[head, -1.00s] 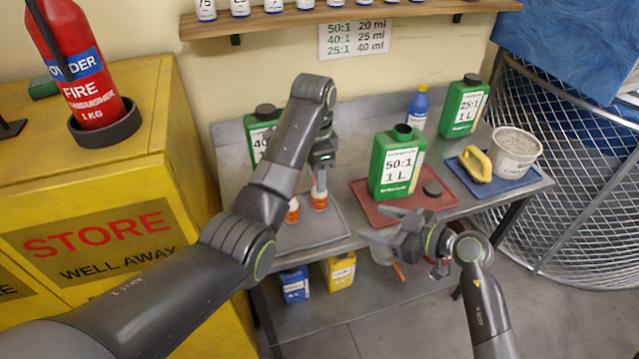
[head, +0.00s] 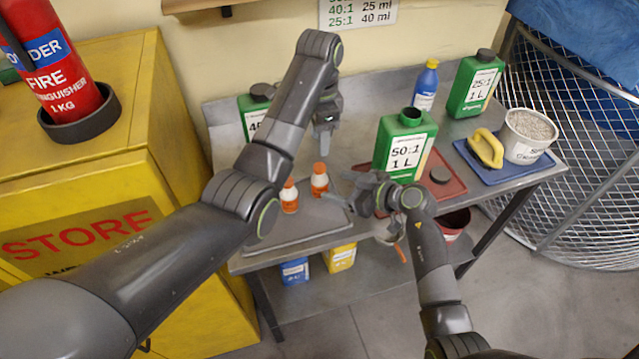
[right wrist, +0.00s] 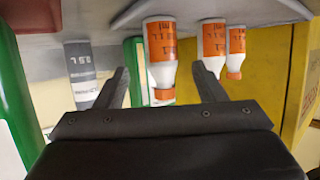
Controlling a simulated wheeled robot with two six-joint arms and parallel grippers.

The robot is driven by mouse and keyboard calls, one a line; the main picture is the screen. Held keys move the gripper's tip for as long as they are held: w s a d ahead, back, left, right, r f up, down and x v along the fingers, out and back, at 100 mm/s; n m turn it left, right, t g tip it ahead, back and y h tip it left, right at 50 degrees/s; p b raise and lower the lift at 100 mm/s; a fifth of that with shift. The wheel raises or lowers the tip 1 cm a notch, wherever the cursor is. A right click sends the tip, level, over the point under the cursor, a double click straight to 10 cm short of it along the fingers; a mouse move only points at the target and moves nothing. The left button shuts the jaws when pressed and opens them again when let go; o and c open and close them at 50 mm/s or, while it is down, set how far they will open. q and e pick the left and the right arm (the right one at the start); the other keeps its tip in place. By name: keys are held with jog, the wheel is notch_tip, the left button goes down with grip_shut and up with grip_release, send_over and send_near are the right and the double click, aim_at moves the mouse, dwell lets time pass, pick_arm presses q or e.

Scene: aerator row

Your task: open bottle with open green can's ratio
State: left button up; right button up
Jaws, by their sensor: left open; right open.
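The green 50:1 can (head: 405,150) stands uncapped on the red tray (head: 447,186), a dark cap (head: 440,175) beside it. Two small white bottles with orange labels and caps, a left one (head: 289,196) and a right one (head: 319,181), stand on the grey tray (head: 300,232). The right wrist view, upside down, shows a near orange-labelled bottle (right wrist: 160,50) between my fingers' directions and two more beyond; their print is unreadable. My right gripper (head: 342,189) is open and empty beside the right bottle. My left gripper (head: 324,148) is open above the bottles.
Capped green cans, 40:1 (head: 248,122) and 25:1 (head: 472,85), stand at the back.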

aim_at(327, 184)
jog(key=shift+x, duration=3.4)
jog(key=shift+s, duration=0.1)
grip_shut()
